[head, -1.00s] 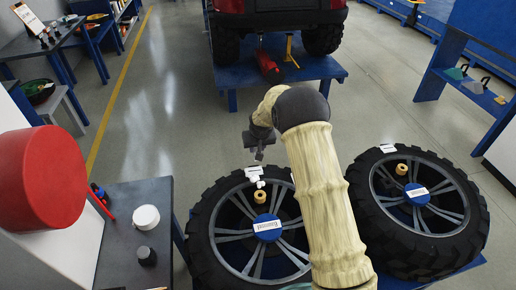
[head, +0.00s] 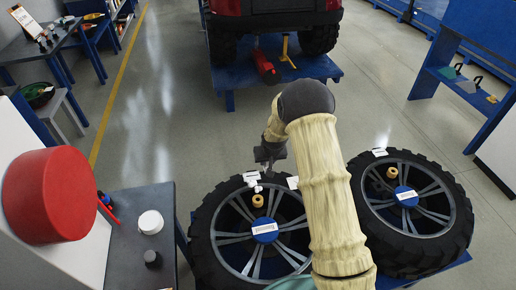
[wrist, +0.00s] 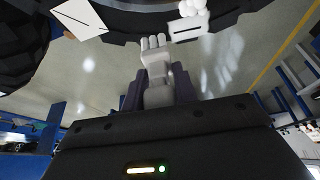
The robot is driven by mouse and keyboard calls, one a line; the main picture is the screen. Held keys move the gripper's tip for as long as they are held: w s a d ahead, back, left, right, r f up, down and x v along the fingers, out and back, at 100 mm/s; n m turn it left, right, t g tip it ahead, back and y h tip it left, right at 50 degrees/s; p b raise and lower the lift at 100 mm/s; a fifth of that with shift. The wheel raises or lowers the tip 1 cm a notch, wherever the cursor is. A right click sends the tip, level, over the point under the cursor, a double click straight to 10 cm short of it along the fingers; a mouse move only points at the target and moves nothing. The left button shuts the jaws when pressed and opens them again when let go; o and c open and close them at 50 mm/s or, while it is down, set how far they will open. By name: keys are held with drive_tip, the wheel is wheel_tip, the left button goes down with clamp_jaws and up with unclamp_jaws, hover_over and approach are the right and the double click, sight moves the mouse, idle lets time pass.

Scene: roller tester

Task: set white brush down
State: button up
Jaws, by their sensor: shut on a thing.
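My gripper (wrist: 157,93) is shut on the white brush (wrist: 155,62), which stands up between the dark fingers in the wrist view. In the head view my gripper (head: 268,160) hangs just beyond the far edge of the left tyre (head: 203,232). I cannot clearly make out the brush in the head view. In the wrist view the brush's tip points toward the tyre edge and a white label. Whether it touches anything below is not clear; floor shows behind it.
A white label (head: 251,177) and small white balls (head: 257,188) are on the left tyre. A second tyre (head: 453,237) lies to the right. A dark table (head: 125,250) with a white round container (head: 150,222) stands left. A red drum (head: 48,195) is at far left.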

drive_tip(key=s+d+r+p, duration=0.5)
drive_tip(key=s+p, duration=0.2)
drive_tip(key=s, duration=0.1)
drive_tip(key=s+d+r+m+p, duration=0.1)
drive_tip(key=s+d+r+p, duration=0.3)
drive_tip(key=s+p, duration=0.4)
drive_tip(key=shift+s+d+r+m+h+p, duration=0.15)
drive_tip(key=shift+d+r+m+h+p, duration=0.2)
drive_tip(key=shift+r, duration=0.2)
